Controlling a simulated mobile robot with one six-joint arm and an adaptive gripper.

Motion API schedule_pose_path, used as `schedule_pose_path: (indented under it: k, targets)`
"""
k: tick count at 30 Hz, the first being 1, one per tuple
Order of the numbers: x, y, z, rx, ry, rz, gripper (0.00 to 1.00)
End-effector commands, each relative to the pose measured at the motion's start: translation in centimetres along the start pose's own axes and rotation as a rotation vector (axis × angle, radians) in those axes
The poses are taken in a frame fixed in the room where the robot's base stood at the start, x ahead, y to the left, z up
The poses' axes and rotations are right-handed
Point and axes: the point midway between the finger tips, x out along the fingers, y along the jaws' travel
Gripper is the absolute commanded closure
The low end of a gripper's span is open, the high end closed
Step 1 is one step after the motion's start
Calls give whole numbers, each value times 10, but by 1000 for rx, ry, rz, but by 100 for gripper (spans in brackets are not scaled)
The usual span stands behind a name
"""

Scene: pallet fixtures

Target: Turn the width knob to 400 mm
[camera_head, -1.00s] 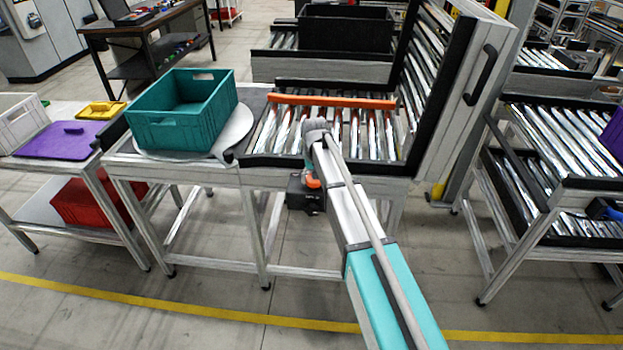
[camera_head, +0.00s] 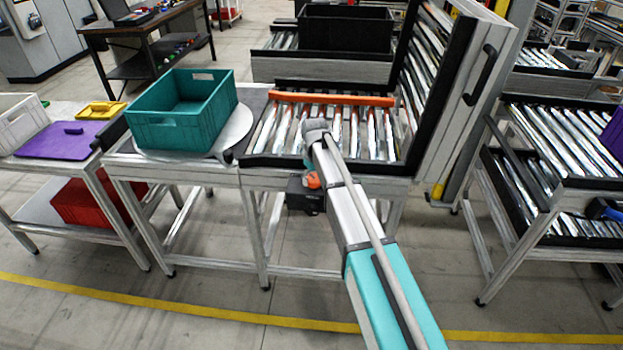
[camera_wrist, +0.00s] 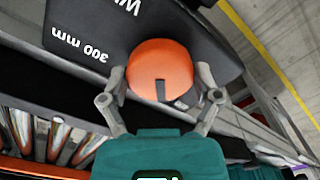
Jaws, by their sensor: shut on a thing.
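The width knob (camera_wrist: 160,62) is a round orange knob on a black box in the wrist view, with a dark mark on its edge nearest my gripper. My gripper (camera_wrist: 162,76) is shut on it, with one finger on each side. The black box (camera_wrist: 85,22) bears upside-down white lettering, "300 mm" and a cut-off word starting with "W". In the head view the knob (camera_head: 312,180) shows at the front of the roller conveyor, on the black box (camera_head: 304,197), just below my wrist. My fingers are mostly hidden there.
An orange bar (camera_head: 332,99) lies across the far side of the conveyor rollers. A teal crate (camera_head: 180,135) stands on a round plate to the left. An upright roller section with a black handle (camera_head: 480,75) stands at the right. Floor in front is clear.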

Motion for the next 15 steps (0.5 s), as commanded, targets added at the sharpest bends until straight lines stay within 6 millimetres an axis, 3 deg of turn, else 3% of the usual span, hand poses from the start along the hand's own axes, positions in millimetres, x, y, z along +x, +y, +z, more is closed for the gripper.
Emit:
schedule_pose_path:
  k: [5,6,8,15]
  targets:
    - [0,2,-4,-1,8,3,67]
    - [0,1,-4,-1,8,3,14]
    - [0,1,-4,-1,8,3,3]
    - [0,0,-2,0,5,1,0]
